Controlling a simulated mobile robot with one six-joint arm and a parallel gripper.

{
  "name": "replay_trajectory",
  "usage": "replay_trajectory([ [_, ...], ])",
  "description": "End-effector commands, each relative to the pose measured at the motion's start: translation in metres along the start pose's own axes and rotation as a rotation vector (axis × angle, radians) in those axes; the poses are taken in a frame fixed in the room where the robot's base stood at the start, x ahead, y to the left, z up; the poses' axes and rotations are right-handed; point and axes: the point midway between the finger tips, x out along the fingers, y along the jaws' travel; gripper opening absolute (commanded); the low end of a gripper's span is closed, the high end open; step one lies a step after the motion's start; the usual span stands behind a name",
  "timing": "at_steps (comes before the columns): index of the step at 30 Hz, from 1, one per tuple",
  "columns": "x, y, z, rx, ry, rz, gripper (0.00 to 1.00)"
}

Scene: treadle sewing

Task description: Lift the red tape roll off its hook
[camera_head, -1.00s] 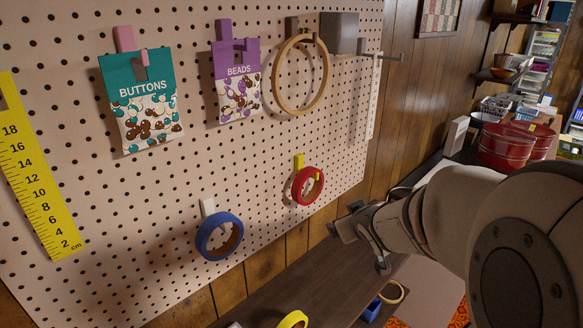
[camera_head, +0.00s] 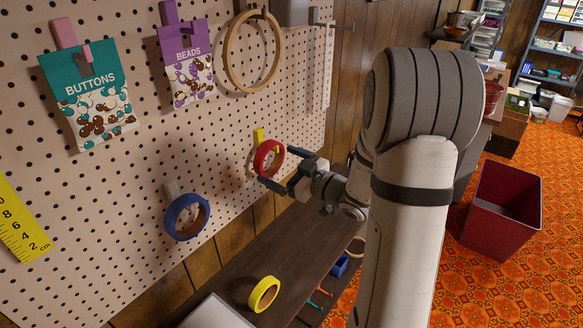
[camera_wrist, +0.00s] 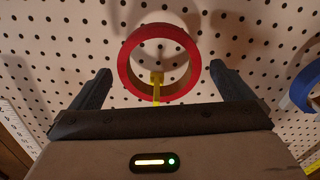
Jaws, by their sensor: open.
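The red tape roll (camera_head: 269,159) hangs on a yellow hook (camera_head: 259,135) on the pegboard. In the wrist view the roll (camera_wrist: 134,54) is between and a little beyond my fingertips, with the yellow hook (camera_wrist: 157,79) showing inside its ring. My gripper (camera_head: 268,168) is open, one finger on each side of the roll. The wrist view shows gaps between the roll and both fingers of my gripper (camera_wrist: 161,80). The far side of the hook is hidden.
A blue tape roll (camera_head: 187,217) hangs to the left. A wooden hoop (camera_head: 228,62), a beads packet (camera_head: 187,72) and a buttons packet (camera_head: 88,105) hang above. A yellow tape roll (camera_head: 264,294) is on the dark table (camera_head: 310,243) below.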

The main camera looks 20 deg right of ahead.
Motion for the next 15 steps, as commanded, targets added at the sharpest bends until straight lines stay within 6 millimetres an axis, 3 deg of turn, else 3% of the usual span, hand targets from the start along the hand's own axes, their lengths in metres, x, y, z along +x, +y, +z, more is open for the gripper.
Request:
replay_trajectory([
  [6,0.032,0.000,-0.002,0.002,-0.001,-0.001,1.00],
  [15,0.045,0.000,0.000,0.000,-0.001,0.002,1.00],
])
